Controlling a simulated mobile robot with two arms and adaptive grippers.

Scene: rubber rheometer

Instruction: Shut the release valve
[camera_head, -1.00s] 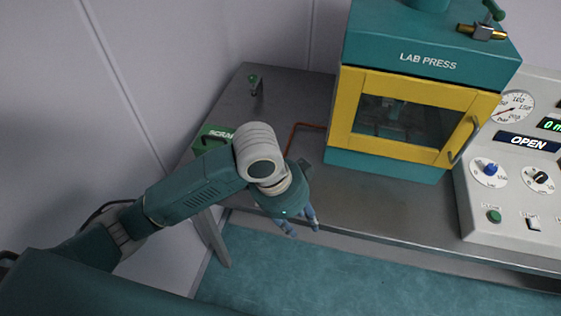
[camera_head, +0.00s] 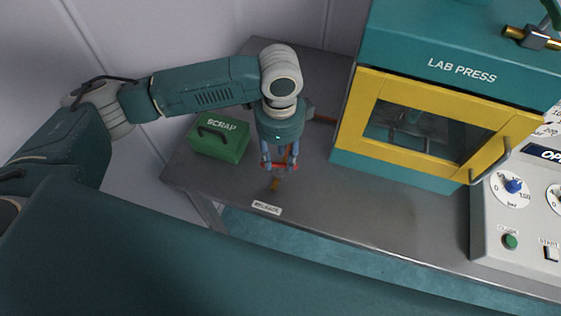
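The release valve shows as a small brass body (camera_head: 276,184) near the front edge of the bench, with a red part above it, seemingly its handle. A small white label (camera_head: 267,208), its text hard to read, sits just in front of it. My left gripper (camera_head: 280,165) points down right over the valve. Its two fingers look apart, one on each side of the red part. The fingers hide much of the valve, and I cannot tell whether they touch it. My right gripper is out of view.
A green box marked SCRAP (camera_head: 219,139) stands left of my gripper. The teal and yellow lab press (camera_head: 400,120) stands to the right, with a brass valve (camera_head: 530,37) on top. A control panel (camera_head: 490,225) is at far right. The bench (camera_head: 370,205) before the press is clear.

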